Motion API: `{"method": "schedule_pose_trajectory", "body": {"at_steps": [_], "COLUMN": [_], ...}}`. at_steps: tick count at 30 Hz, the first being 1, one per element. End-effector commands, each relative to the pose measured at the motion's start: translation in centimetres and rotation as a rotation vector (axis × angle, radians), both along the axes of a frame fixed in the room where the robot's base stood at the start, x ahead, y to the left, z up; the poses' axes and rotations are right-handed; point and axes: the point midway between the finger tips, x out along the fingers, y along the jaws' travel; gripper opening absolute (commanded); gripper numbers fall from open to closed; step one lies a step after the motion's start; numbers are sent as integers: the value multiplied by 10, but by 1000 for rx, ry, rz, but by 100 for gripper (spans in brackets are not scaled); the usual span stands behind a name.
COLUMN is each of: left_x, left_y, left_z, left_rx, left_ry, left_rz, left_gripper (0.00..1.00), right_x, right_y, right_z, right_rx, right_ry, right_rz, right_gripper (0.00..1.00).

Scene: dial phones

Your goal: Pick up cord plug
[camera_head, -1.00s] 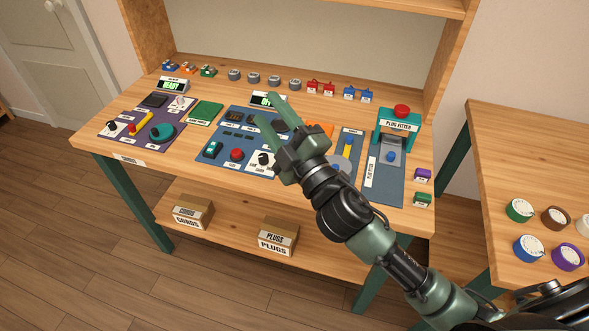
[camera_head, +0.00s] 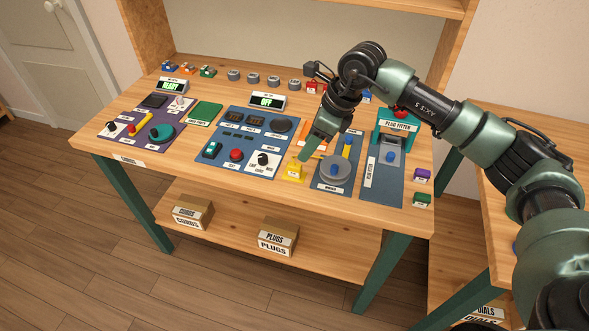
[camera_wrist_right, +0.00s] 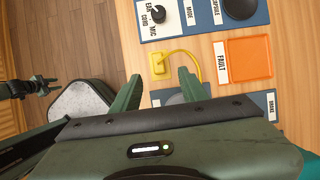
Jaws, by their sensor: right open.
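The yellow cord plug (camera_head: 294,170) stands at the front edge of the blue control panels, just left of the round grey dial unit. In the right wrist view the plug (camera_wrist_right: 157,63) is a yellow block with a yellow cord curving from it. My right gripper (camera_head: 310,150) reaches down from above, close to the plug. In the wrist view its two green fingers (camera_wrist_right: 162,82) are apart, with the plug just beyond the tips and roughly in line with the gap. Nothing is between the fingers.
The grey round dial unit (camera_head: 335,170) and a yellow lever (camera_head: 347,146) stand close to the right. An orange fault tray (camera_wrist_right: 249,59) lies behind the plug. The green plug fitter (camera_head: 397,122) stands farther right. Bare wood (camera_head: 265,188) lies in front.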

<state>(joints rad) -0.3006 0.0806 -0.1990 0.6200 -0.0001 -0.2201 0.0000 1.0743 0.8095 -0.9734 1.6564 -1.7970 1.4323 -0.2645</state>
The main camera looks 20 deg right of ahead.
Motion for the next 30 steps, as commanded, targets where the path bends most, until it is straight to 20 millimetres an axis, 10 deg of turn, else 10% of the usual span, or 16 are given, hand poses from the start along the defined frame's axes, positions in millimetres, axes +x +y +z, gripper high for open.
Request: {"method": "schedule_pose_trajectory", "body": {"at_steps": [24,30], "left_x": [1,1], "left_y": [-1,-1], "left_z": [20,20], "left_rx": [0,-1], "left_ry": [-1,-1], "left_rz": [-1,-2], "left_gripper": [36,36], "right_x": [15,15], "right_y": [26,26], "right_z": [-68,-68], "right_rx": [5,5], "right_ry": [2,2], "right_rz": [3,3], "right_gripper": [44,0]}}
